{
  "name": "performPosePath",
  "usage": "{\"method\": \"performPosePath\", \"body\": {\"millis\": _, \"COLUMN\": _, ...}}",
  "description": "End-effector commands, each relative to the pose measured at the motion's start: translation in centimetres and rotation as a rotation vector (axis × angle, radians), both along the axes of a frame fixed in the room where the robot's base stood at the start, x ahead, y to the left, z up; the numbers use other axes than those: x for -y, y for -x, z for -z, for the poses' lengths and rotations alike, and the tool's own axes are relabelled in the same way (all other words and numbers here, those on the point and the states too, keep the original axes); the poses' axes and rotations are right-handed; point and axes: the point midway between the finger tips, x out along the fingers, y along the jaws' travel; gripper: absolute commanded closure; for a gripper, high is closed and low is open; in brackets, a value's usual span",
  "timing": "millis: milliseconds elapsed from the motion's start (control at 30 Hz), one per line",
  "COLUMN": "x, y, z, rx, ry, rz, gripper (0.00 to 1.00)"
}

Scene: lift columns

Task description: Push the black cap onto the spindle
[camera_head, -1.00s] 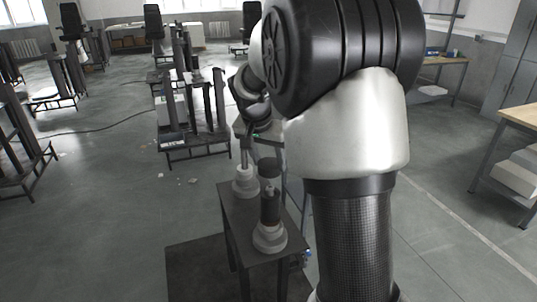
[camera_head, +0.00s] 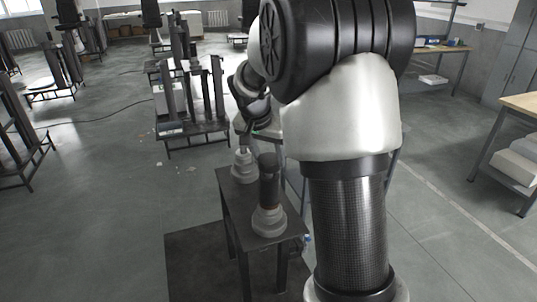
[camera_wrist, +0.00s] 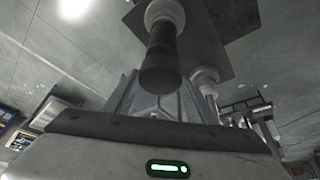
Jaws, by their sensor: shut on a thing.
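The black cap (camera_wrist: 160,76) is at the near end of a dark upright column in the wrist view, between the fingers of my gripper (camera_wrist: 158,92). My gripper is shut on the cap. The cap also shows in the head view (camera_head: 268,160), at the top of the near dark column (camera_head: 268,190), in line with it and with no visible gap. That column is the spindle's body and rises from a stepped pale base (camera_head: 268,220) on a small dark table (camera_head: 229,190). The spindle tip is hidden. The fingers are hard to make out in the head view.
A second pale stepped base (camera_head: 243,165) stands farther back on the same table. A dark mat (camera_head: 195,265) lies on the floor at the left. A rack of columns (camera_head: 190,110) stands beyond. A wooden bench (camera_head: 520,112) is at the right. The floor at the left is open.

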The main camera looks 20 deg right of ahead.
Motion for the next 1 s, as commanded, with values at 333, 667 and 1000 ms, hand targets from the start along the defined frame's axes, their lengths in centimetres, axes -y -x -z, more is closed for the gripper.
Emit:
{"method": "performPosePath", "body": {"millis": 333, "x": -0.1, "y": 0.0, "z": 0.7, "rx": 0.001, "ry": 0.0, "rz": -0.001, "gripper": 0.73}}
{"method": "performPosePath", "body": {"millis": 667, "x": -0.1, "y": -0.1, "z": 0.8, "rx": 0.001, "ry": 0.0, "rz": -0.001, "gripper": 0.73}}
{"method": "performPosePath", "body": {"millis": 1000, "x": 0.0, "y": -0.1, "z": 1.0, "rx": 0.001, "ry": 0.0, "rz": -0.001, "gripper": 0.73}}
